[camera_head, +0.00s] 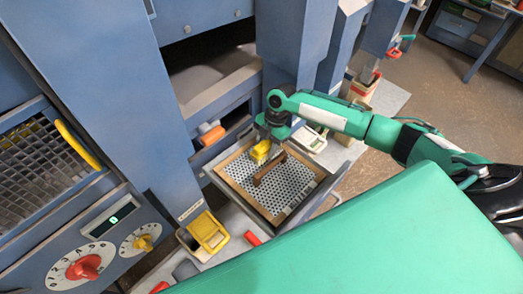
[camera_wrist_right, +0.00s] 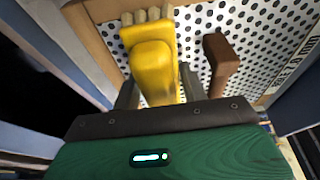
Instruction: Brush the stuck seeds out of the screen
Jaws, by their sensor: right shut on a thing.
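The screen (camera_head: 292,192) is a pale perforated sheet in a wooden frame, lying in a pulled-out drawer. It also shows in the right wrist view (camera_wrist_right: 265,25). My right gripper (camera_head: 267,143) is over the far part of the screen, shut on a yellow brush (camera_head: 260,151). In the right wrist view the brush (camera_wrist_right: 153,68) sits between the fingers, its tan bristles pointing away toward the frame's edge. I cannot tell whether the bristles touch the screen. Stuck seeds are too small to make out. My left gripper is not in view.
A brown bar-like piece (camera_head: 269,168) lies across the screen, close beside the brush. A yellow bin (camera_head: 208,232) stands left of the drawer. The blue machine's posts and the dial panel (camera_head: 112,240) border the left. Open floor (camera_head: 440,95) lies at the right.

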